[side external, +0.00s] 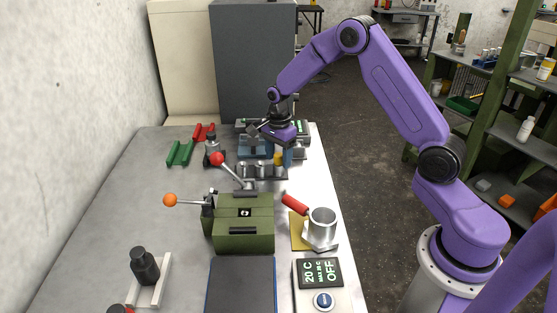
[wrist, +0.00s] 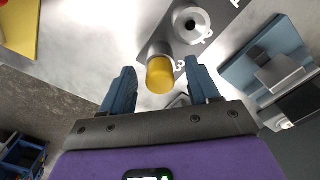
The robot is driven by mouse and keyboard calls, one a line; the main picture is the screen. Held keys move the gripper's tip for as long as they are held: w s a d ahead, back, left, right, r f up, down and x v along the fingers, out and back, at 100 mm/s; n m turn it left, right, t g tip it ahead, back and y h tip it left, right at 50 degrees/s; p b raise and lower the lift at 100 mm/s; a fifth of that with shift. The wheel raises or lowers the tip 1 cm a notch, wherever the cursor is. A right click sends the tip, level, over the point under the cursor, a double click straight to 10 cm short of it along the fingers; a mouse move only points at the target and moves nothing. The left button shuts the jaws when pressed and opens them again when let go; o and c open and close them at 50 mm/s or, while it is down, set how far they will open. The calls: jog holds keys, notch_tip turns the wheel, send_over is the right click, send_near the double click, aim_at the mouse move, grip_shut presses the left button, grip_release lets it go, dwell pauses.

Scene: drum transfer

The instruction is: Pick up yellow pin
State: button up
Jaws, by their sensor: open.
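The yellow pin (side external: 277,159) stands at the right end of a dark metal rack (side external: 250,178). In the wrist view the yellow pin (wrist: 160,77) shows as a short yellow cylinder near the rack's labelled end (wrist: 154,47). My gripper (side external: 284,153) is at the pin, with its blue fingers pointing down. In the wrist view my gripper (wrist: 158,74) is open, with the pin between the two finger tips in the picture. Neither finger visibly grips it. The pin's lower part is hard to see.
A red-knobbed lever (side external: 217,159) rises just left of the rack. A green box (side external: 243,232) with an orange-knobbed lever stands nearer the camera. A metal cup (side external: 321,225) is at the right edge. Blue-grey equipment (side external: 252,146) lies behind. The table's left side has free room.

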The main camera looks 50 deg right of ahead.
jog(key=shift+c, duration=0.3)
grip_shut()
